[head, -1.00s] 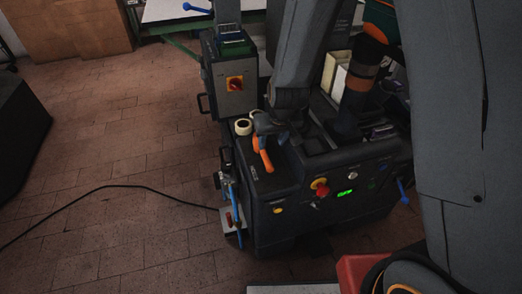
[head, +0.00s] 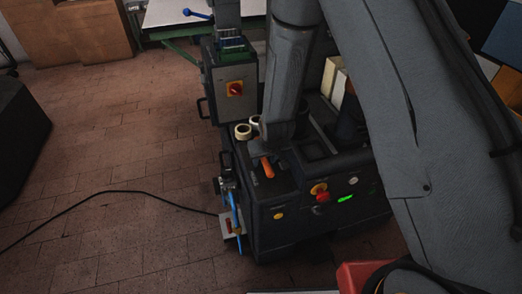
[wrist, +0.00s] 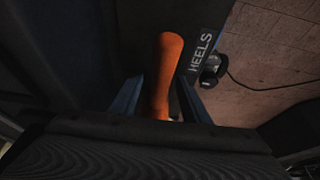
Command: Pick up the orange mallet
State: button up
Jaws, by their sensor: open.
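The orange mallet lies on the dark top of the machine at its left front corner; in the head view only a short orange piece (head: 267,167) shows below my gripper (head: 266,154). In the wrist view the orange handle (wrist: 165,65) runs up the middle, and its near end passes between the two fingers of my gripper (wrist: 159,97). The fingers are apart, one on each side of the handle, with a gap visible at least on the left. The mallet's head cannot be made out.
Two pale tape rolls (head: 243,131) stand just behind the mallet. A label reading HEELS (wrist: 201,50) is beside the handle. A black cable (head: 110,191) crosses the brick floor.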

jog(key=shift+f, duration=0.2)
dwell(0.5)
jog(key=c, duration=0.9)
grip_shut()
jog(key=shift+r, duration=0.15)
